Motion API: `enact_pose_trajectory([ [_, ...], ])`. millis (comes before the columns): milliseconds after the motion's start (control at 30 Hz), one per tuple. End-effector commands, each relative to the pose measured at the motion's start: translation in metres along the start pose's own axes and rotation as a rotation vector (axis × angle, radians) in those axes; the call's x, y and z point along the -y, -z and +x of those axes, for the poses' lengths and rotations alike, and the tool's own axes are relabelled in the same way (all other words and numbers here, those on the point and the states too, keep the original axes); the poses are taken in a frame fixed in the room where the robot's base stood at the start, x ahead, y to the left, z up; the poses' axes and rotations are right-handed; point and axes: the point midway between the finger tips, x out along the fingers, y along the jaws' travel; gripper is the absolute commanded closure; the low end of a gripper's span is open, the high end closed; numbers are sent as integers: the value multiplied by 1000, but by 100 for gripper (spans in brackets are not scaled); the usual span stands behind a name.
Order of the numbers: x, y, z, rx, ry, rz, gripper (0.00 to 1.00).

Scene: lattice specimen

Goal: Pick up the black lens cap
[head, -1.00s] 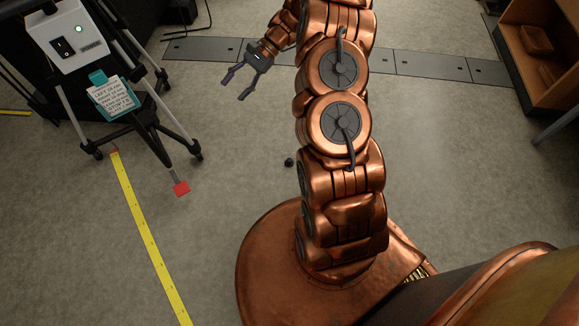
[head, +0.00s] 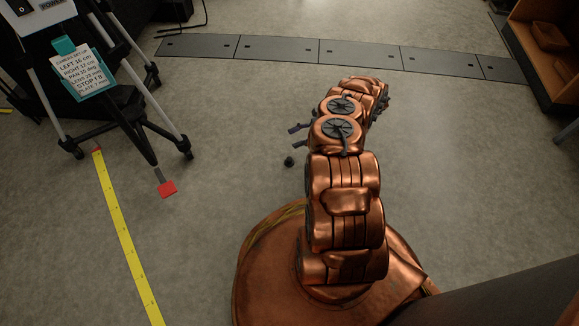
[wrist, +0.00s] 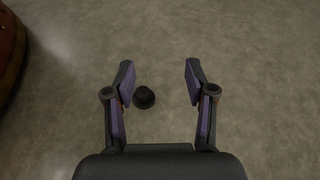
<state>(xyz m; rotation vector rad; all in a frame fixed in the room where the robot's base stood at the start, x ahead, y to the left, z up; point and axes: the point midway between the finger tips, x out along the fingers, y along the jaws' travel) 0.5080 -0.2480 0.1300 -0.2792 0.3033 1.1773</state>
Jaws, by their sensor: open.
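The black lens cap (head: 289,161) lies on the grey floor, just in front of my base in the head view. In the wrist view the cap (wrist: 144,97) is a small dark round thing between my fingers, nearer the left finger. My gripper (wrist: 158,80) is open and empty, pointing down at the floor. In the head view my gripper (head: 296,136) is mostly hidden behind my arm; only the dark finger ends show, close to the cap. I cannot tell how high the fingers are above the floor.
A tripod stand (head: 120,115) with a teal-clipped note (head: 84,72) stands at the left. A red marker (head: 167,189) and a yellow tape strip (head: 125,235) lie near it. A dark floor strip (head: 300,50) crosses behind. A wooden shelf (head: 545,60) stands at the far right.

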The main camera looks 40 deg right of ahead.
Motion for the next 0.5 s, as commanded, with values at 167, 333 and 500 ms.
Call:
enact_pose_trajectory([
  [167,-21,63,-2,-8,41,60,45],
  [333,-28,82,-5,-11,57,81,45],
  [500,-29,84,4,-8,60,85,45],
])
